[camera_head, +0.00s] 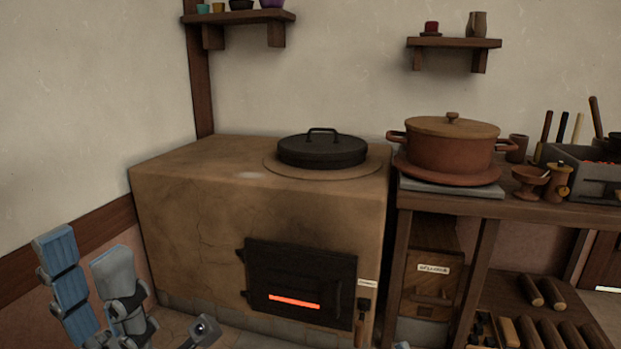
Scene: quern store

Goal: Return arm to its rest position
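My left gripper (84,246) is at the lower left of the head view, pointing up. Its two fingers, one with a blue face and one grey, stand apart with nothing between them, so it is open and empty. It appears in front of the left side of the clay stove (190,225) and the wall, touching nothing that I can see.
The stove has a black lidded pan (322,151) on top and a dark firebox door (300,284) with an orange glow. To its right, a wooden table (530,206) holds a lidded clay pot (450,150). Firewood (553,292) lies below.

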